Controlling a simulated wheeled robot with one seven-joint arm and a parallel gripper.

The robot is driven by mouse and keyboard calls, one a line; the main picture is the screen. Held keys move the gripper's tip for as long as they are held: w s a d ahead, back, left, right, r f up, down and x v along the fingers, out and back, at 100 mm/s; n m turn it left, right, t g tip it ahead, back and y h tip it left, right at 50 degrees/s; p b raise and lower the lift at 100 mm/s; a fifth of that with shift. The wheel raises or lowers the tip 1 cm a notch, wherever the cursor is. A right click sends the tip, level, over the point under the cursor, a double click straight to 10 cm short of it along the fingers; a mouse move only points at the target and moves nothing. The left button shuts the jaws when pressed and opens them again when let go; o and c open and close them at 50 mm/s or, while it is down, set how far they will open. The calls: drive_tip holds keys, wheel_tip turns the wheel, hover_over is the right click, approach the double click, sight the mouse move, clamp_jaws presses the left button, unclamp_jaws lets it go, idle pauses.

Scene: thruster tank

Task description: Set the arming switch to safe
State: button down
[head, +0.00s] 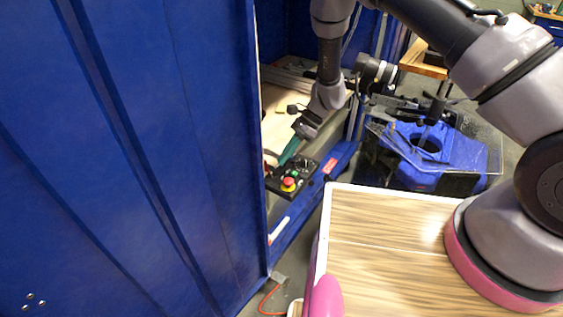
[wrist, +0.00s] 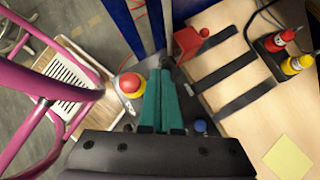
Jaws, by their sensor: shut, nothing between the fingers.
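A black control panel (head: 288,181) is mounted at the blue enclosure's opening in the head view. It carries a red mushroom button (head: 289,184) on a yellow base, which also shows in the wrist view (wrist: 130,84), left of my fingers. Small dark controls sit beside that button; I cannot tell which is the arming switch or how it is set. My gripper (head: 284,160), with teal fingers, is shut and empty just behind the panel. In the wrist view the closed fingertips (wrist: 161,72) hide part of the panel. I cannot tell whether they touch it.
A blue button (wrist: 200,126) shows right of the fingers. A wooden board (wrist: 235,75) with black straps bears red and yellow connectors (wrist: 297,65) and a yellow note (wrist: 288,157). A tall blue wall (head: 130,150) stands left; a blue machine (head: 425,150) stands behind.

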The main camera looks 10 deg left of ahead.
drive_tip(key=a+v, duration=0.1)
drive_tip(key=v, duration=0.6)
drive_tip(key=shift+w+r, duration=0.4)
drive_tip(key=shift+r, duration=0.05)
drive_tip(key=shift+d, duration=0.1)
drive_tip(key=d+r+n+t, duration=0.1)
drive_tip(key=d+r, duration=0.4)
drive_tip(key=r, duration=0.5)
drive_tip(key=w+d+r+n+t, duration=0.1)
drive_tip(key=d+r+n+t, duration=0.1)
drive_tip(key=d+r, duration=0.5)
drive_tip(key=d+r+n+t, duration=0.1)
drive_tip(key=d+r, duration=0.2)
drive_tip(key=r, duration=0.9)
drive_tip(key=s+d+r+n+t+h, duration=0.2)
drive_tip(key=s+d+r+t, duration=0.2)
drive_tip(key=s+d+r, duration=0.3)
drive_tip(key=s+d+r+n+t+h, duration=0.1)
drive_tip(key=s+d+r+t+h, duration=0.1)
drive_tip(key=s+d+r+t, duration=0.2)
drive_tip(key=s+d+r, duration=0.3)
drive_tip(key=d, duration=0.5)
drive_tip(key=shift+s+n+t, duration=0.15)
drive_tip(key=shift+n+t, duration=0.15)
drive_tip(key=shift+n, duration=0.1)
drive_tip(key=shift+r, duration=0.1)
